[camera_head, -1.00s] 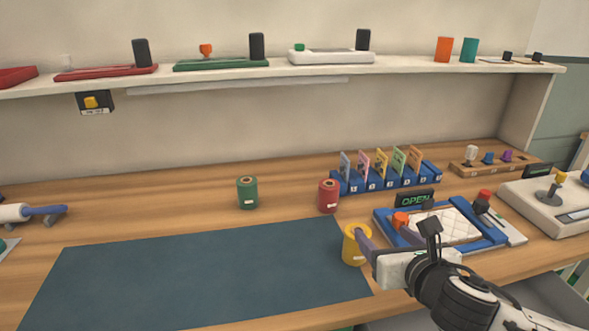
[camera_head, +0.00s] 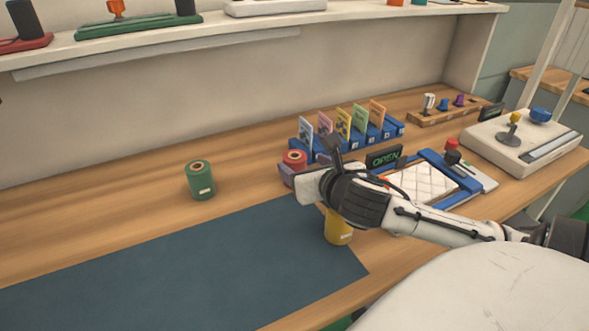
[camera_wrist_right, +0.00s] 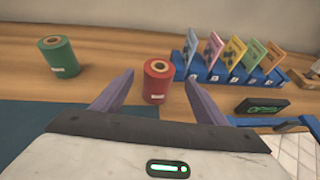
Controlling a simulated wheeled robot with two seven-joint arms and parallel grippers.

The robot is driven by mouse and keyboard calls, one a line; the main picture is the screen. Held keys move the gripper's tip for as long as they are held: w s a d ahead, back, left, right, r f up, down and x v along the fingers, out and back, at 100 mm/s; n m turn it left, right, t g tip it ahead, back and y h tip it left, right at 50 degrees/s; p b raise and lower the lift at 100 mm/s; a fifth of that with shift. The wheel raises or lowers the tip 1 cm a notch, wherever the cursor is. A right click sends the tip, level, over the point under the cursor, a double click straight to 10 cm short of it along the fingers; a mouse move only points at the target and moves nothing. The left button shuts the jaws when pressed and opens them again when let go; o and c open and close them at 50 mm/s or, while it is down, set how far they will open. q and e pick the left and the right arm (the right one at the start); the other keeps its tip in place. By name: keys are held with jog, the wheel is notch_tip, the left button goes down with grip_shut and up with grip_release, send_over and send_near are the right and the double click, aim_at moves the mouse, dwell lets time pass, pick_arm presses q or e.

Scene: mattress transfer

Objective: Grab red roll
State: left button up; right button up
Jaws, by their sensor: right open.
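The red roll (camera_head: 294,157) stands upright on the wooden table, left of the mattress frame and in front of the card rack. My right gripper (camera_head: 288,174) is at the roll, and its wrist and arm partly hide the roll's lower part. In the right wrist view the red roll (camera_wrist_right: 157,84) stands between the two open purple fingers of my right gripper (camera_wrist_right: 157,98), with a gap visible on both sides. The fingers do not appear to press on it. My left gripper is not in view.
A green roll (camera_head: 200,180) stands to the left, and a yellow roll (camera_head: 338,228) stands below my right wrist at the blue mat (camera_head: 180,265). The blue card rack (camera_head: 375,138) and OPEN sign (camera_head: 383,157) are close on the right.

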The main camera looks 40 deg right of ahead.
aim_at(298, 160)
jog(key=x, duration=0.4)
jog(key=shift+w, duration=0.2)
jog(key=c, duration=1.2)
jog(key=shift+c, duration=0.6)
jog(key=shift+r, duration=0.15)
